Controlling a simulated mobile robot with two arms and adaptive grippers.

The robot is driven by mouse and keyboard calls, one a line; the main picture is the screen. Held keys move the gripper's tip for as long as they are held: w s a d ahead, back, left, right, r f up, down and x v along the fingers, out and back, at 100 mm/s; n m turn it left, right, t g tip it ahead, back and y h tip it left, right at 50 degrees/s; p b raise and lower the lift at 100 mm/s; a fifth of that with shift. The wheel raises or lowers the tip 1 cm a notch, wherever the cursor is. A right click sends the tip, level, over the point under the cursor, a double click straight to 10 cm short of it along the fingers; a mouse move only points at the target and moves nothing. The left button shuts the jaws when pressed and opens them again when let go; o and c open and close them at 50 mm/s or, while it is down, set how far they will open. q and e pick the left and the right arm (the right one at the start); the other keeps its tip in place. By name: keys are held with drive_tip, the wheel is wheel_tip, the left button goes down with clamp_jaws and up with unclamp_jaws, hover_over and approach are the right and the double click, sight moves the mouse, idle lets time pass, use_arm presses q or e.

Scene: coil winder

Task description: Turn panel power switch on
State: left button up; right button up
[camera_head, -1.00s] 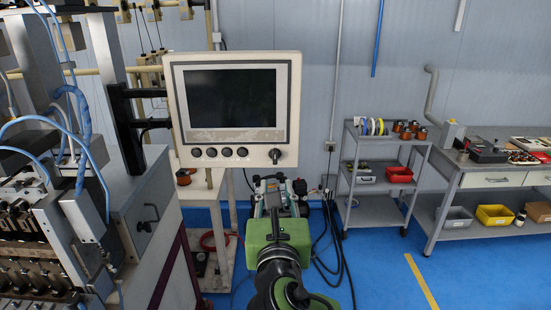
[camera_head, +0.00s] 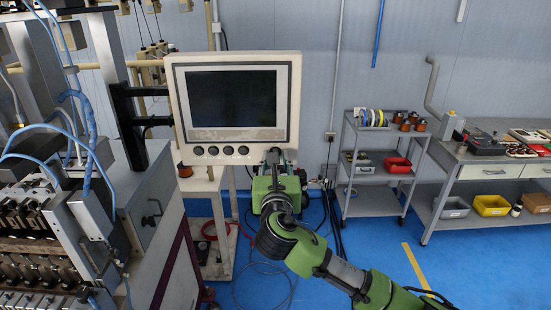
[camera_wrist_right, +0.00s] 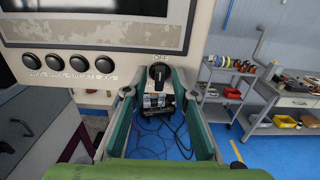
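The light-grey control panel (camera_head: 172,100) carries a dark screen and a row of black round buttons (camera_head: 214,151) below it. My right gripper (camera_wrist_right: 159,94) is open, with one finger on each side of the switch and gaps visible beside the knob. In the head view my right gripper (camera_head: 277,160) is at the panel's lower right corner and largely hides the switch. My left gripper is not in view.
The winding machine (camera_head: 150,190) with blue hoses stands at the left. A grey shelf cart (camera_head: 372,205) and a workbench (camera_head: 440,185) with bins stand at the right. A small table (camera_head: 225,185) stands below the panel.

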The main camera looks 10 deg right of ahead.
clamp_jaws()
drive_tip(key=shift+m, duration=0.3)
drive_tip(key=shift+d+f+m+b, duration=0.15)
drive_tip(key=shift+m+b, duration=0.8)
drive_tip(key=shift+m, duration=3.4)
drive_tip(key=shift+d+f+m+b, duration=0.1)
drive_tip(key=shift+m+b, duration=0.8)
drive_tip(key=shift+m, duration=3.45)
